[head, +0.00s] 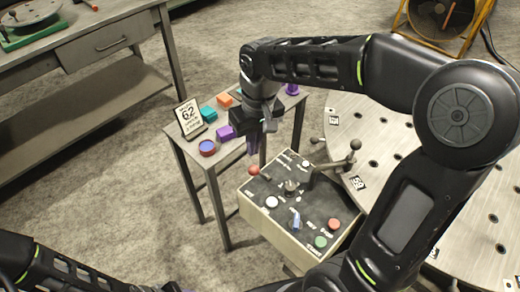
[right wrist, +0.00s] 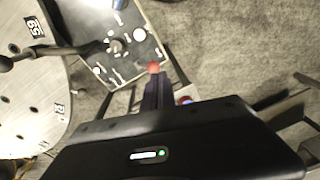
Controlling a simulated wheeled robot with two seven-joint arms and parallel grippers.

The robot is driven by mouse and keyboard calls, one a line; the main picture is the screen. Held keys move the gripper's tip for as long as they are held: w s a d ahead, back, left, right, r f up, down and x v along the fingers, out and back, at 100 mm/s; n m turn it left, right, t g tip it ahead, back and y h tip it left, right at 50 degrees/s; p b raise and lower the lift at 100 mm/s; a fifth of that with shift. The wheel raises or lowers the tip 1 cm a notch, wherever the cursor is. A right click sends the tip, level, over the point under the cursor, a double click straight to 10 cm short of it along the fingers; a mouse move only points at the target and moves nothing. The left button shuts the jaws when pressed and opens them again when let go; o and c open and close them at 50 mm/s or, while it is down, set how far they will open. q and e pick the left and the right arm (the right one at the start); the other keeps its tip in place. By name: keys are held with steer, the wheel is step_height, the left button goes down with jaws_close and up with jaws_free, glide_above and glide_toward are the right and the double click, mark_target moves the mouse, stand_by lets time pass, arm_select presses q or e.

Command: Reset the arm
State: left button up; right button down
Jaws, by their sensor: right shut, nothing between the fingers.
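The control box (head: 258,208) has a dark panel with a red-knobbed lever (head: 254,171), a central grey knob (head: 291,186), a blue switch (head: 296,218), and white, red and green buttons. A dark arm with round knobs (head: 345,162) reaches from the panel's back toward the round plate. My right gripper (head: 253,150) is shut and empty, pointing down beyond the panel's far left. In the right wrist view its fingers (right wrist: 158,92) appear close to the red knob (right wrist: 153,67); contact is unclear. My left gripper is out of view.
A small table (head: 175,133) behind the box holds a "62" card (head: 188,118), colored blocks and a round red-blue piece (head: 207,147). A large perforated round plate (head: 390,130) lies right. A workbench (head: 105,35) stands back left.

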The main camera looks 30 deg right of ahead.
steer(key=shift+s+a+r, duration=0.15)
steer(key=shift+a+r, duration=0.3)
steer(key=shift+r, duration=0.25)
steer(key=w+a+f+t+y, duration=0.2)
steer(key=w+a+f+t, duration=0.25)
steer(key=w+a, duration=0.3)
steer(key=s+a+f+y, duration=0.15)
steer(key=a+f, duration=0.25)
steer(key=f, duration=0.9)
steer(key=s+a+f+m+g, duration=0.1)
steer(key=s+a+f+g, duration=0.1)
steer(key=s+f, duration=0.7)
steer(key=s+a+f+m+g, duration=0.1)
steer(key=s+f+g, duration=0.1)
steer(key=s+f, duration=0.7)
steer(key=s, duration=0.3)
steer(key=shift+a+g, duration=0.35)
steer(key=shift+a, duration=0.05)
